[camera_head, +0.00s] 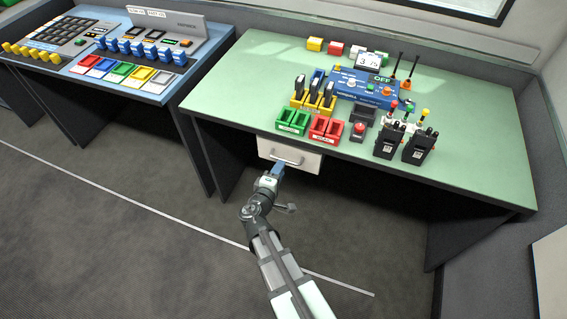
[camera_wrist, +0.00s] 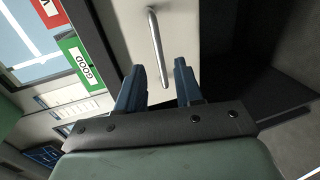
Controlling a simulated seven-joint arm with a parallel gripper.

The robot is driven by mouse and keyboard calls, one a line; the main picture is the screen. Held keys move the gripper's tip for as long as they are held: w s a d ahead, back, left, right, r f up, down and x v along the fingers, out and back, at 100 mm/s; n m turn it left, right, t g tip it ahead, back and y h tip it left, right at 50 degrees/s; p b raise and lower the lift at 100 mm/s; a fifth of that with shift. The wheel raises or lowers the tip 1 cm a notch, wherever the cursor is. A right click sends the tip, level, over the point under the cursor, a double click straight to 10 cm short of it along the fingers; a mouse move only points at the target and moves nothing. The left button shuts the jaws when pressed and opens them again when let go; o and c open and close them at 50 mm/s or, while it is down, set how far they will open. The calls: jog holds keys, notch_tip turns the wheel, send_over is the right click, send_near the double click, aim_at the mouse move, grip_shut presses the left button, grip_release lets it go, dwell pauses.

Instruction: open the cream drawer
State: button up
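The cream drawer (camera_head: 301,159) hangs under the front edge of the green desk and looks shut. Its metal bar handle (camera_head: 288,161) runs across the front. In the wrist view the drawer front (camera_wrist: 184,22) fills the upper middle, and the handle (camera_wrist: 158,52) stands out from it. My gripper (camera_head: 279,168) is just in front of the drawer, near the handle. In the wrist view my gripper (camera_wrist: 158,82) has its two blue fingers apart, with the handle's near end in line with the gap. I cannot tell whether the handle is between the fingertips.
The green desk (camera_head: 225,100) carries green and red holders (camera_head: 293,122), a blue device (camera_head: 362,90) and two black radios (camera_head: 404,142). A blue console desk (camera_head: 110,65) stands at the left. The floor (camera_head: 140,240) in front is clear.

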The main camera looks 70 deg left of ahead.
jog(key=shift+x, duration=2.3)
grip_shut()
